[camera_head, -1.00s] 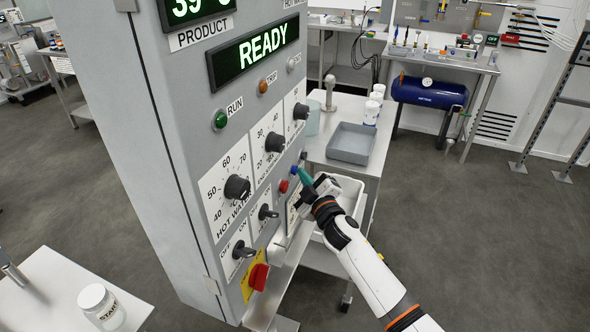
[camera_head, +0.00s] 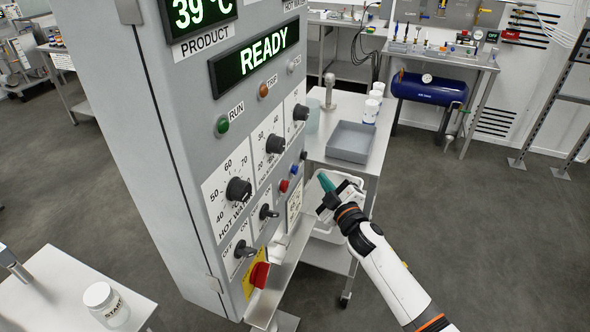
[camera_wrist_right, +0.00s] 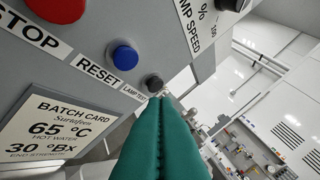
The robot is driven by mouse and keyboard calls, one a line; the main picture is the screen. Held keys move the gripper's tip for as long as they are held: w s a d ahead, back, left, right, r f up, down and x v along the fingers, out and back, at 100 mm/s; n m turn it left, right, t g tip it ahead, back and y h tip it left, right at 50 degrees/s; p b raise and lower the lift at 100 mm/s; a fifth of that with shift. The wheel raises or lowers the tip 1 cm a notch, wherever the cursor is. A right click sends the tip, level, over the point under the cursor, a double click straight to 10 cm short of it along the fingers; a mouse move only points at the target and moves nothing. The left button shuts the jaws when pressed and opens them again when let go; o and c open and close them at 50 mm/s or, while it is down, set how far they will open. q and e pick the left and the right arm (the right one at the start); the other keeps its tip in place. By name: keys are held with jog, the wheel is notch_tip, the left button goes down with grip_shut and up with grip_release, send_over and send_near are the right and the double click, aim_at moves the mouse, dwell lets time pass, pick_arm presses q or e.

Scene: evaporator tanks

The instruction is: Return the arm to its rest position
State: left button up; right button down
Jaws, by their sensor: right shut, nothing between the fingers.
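My right gripper (camera_head: 325,181) has green fingertips, shut with nothing between them. In the head view it is held in the air just right of the grey control cabinet (camera_head: 160,120), apart from its panel. In the right wrist view the shut green fingers (camera_wrist_right: 163,130) point toward the panel, below the black lamp test button (camera_wrist_right: 152,82) and the blue reset button (camera_wrist_right: 123,58). The red stop button (camera_wrist_right: 58,8) is at the upper left, and the batch card (camera_wrist_right: 55,128) at the lower left. My left gripper does not show.
A steel table (camera_head: 385,135) with a grey tray (camera_head: 351,141) and white jars (camera_head: 371,110) stands behind my right arm. The white bin (camera_head: 328,225) sits beside the gripper. A narrow steel shelf (camera_head: 280,270) runs along the cabinet. Open floor (camera_head: 480,240) lies to the right.

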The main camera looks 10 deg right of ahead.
jog(key=shift+f, duration=0.1)
jog(key=s+d+f+m+g+h, duration=0.1)
jog(key=s+f+m+g, duration=0.15)
jog(key=s+f, duration=0.7)
jog(key=s+d+f+m+g+h, duration=0.1)
jog(key=s+f+g, duration=0.25)
jog(key=f, duration=1.15)
jog(key=s+d+f+m+g+h, duration=0.1)
jog(key=s+f+m+g, duration=0.15)
jog(key=s+f, duration=0.7)
jog(key=s+f+m+g, duration=0.1)
jog(key=s+f+g, duration=0.2)
jog(key=s, duration=0.9)
jog(key=s+f+m+g, duration=0.1)
jog(key=s+f+g, duration=0.2)
jog(key=s+f, duration=0.7)
jog(key=s+f+m+g, duration=0.1)
jog(key=s+f+g, duration=0.2)
jog(key=s+f, duration=0.4)
jog(key=s+a, duration=0.1)
jog(key=s, duration=0.5)
jog(key=shift+s, duration=0.35)
